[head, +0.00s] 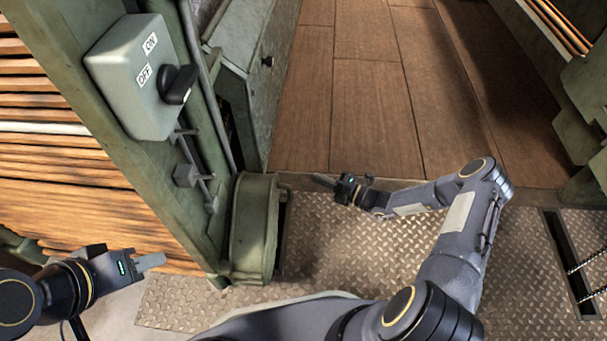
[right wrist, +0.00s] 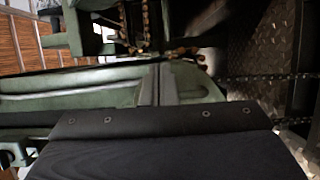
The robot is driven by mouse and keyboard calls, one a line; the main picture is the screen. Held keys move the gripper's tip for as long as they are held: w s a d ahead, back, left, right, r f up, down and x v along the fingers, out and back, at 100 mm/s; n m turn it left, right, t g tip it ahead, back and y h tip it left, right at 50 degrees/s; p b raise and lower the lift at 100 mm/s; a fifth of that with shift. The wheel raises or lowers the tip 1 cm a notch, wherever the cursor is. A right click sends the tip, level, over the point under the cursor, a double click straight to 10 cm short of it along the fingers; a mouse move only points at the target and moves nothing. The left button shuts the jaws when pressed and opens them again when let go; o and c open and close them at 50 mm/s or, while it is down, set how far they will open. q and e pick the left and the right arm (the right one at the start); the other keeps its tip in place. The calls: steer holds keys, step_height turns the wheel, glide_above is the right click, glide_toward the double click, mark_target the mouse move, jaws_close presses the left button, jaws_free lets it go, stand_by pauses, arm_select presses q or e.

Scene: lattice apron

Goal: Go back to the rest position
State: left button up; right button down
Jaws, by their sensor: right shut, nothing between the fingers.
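My right gripper (head: 325,181) is shut and empty. In the head view it is above the edge between the metal tread plate and the wooden floor, apart from the things around it. Its closed fingers also show in the right wrist view (right wrist: 157,85), in front of a green metal part. My left gripper (head: 151,262) is at the lower left, beside the wooden slats. Its fingers look like one grey block from this angle, so I cannot tell if they are open or shut. I see nothing held in it.
A grey switch box (head: 125,75) with ON and OFF labels and a black knob (head: 178,84) is on a green post at the left. A green rounded housing (head: 252,230) stands left of my right gripper. The tread plate (head: 330,245) and wooden floor (head: 365,120) look clear.

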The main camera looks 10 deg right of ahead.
steer(key=shift+s+d, duration=0.3)
steer(key=shift+d, duration=0.65)
steer(key=shift+s+d, duration=0.25)
steer(key=shift+d, duration=0.65)
steer(key=s+a+r+n+g+h, duration=0.2)
steer(key=s+r+n+g, duration=0.35)
steer(key=r+n, duration=0.7)
steer(key=s+a+r+n+g+h, duration=0.1)
steer(key=s+r+n+g, duration=0.4)
steer(key=r+n, duration=0.75)
steer(key=s+d+r+n+t+h, duration=0.15)
steer(key=s+r+n+h, duration=0.25)
steer(key=s+n, duration=0.55)
steer(key=s+d+r+n+t+h, duration=0.1)
steer(key=s+r+n+t+h, duration=0.2)
steer(key=s+n, duration=0.6)
step_height(320, 180, up, 35)
steer(key=s+m+p, duration=0.1)
steer(key=p, duration=3.4)
steer(key=shift+f, duration=0.15)
steer(key=shift+a+m, duration=0.1)
steer(key=shift+m, duration=0.15)
